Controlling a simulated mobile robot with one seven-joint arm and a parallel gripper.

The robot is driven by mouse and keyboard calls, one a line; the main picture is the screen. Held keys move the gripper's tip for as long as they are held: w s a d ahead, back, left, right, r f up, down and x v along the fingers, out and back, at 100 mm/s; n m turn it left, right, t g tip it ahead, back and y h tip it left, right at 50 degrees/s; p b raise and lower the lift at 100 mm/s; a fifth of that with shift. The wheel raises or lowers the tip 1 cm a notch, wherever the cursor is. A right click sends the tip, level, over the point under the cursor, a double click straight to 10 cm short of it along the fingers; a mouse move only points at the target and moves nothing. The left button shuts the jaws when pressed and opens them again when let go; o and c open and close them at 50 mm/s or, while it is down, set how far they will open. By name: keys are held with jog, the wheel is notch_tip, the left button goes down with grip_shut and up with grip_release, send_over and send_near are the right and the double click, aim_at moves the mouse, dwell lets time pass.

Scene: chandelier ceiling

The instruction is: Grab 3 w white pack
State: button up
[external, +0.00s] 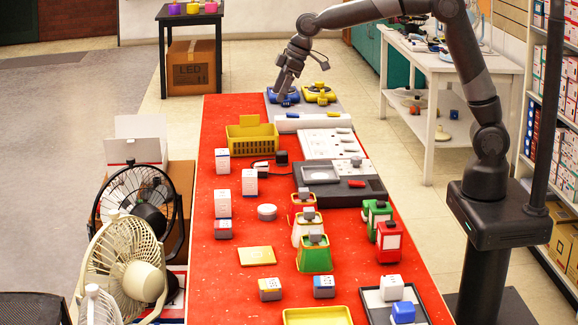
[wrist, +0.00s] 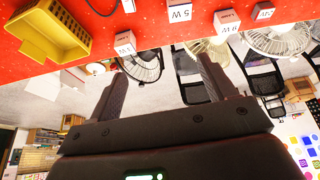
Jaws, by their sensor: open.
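Several small white packs stand along the left side of the red table in the external view: one (external: 222,161) near the yellow basket, one (external: 249,182) to its right, one (external: 223,204) closer, and a lower one (external: 222,229) nearest. They also show in the wrist view as a pack (wrist: 124,43) by the basket, another (wrist: 179,13) and two further right (wrist: 227,22) (wrist: 263,12). Their labels end in W, but I cannot surely read which is 3 W. My gripper (external: 287,97) is at the table's far end, apart from the packs. Its fingers (wrist: 163,68) are open and empty in the wrist view.
A yellow basket (external: 252,139) stands between my gripper and the packs. Blue and yellow devices (external: 320,93) sit near my gripper. A black tray (external: 340,190) and green, white and red items fill the right side. Fans (external: 130,270) stand left of the table.

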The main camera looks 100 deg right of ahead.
send_near(225, 151)
jog(key=a+r, duration=0.1)
jog(key=a, duration=0.2)
jog(key=w+f, duration=0.1)
jog(key=f, duration=0.1)
jog(key=w+d+f, duration=0.1)
jog(key=f, duration=0.1)
jog(key=w+d+f, duration=0.1)
jog(key=f, duration=0.2)
jog(key=shift+d, duration=0.15)
jog(key=shift+s+x, duration=0.15)
jog(key=shift+x, duration=1.4)
jog(key=shift+s+x, duration=0.1)
jog(key=shift+x, duration=1.4)
jog(key=shift+d+f, duration=0.15)
jog(key=shift+c, duration=0.6)
jog(key=c, duration=0.9)
jog(key=shift+c, duration=0.2)
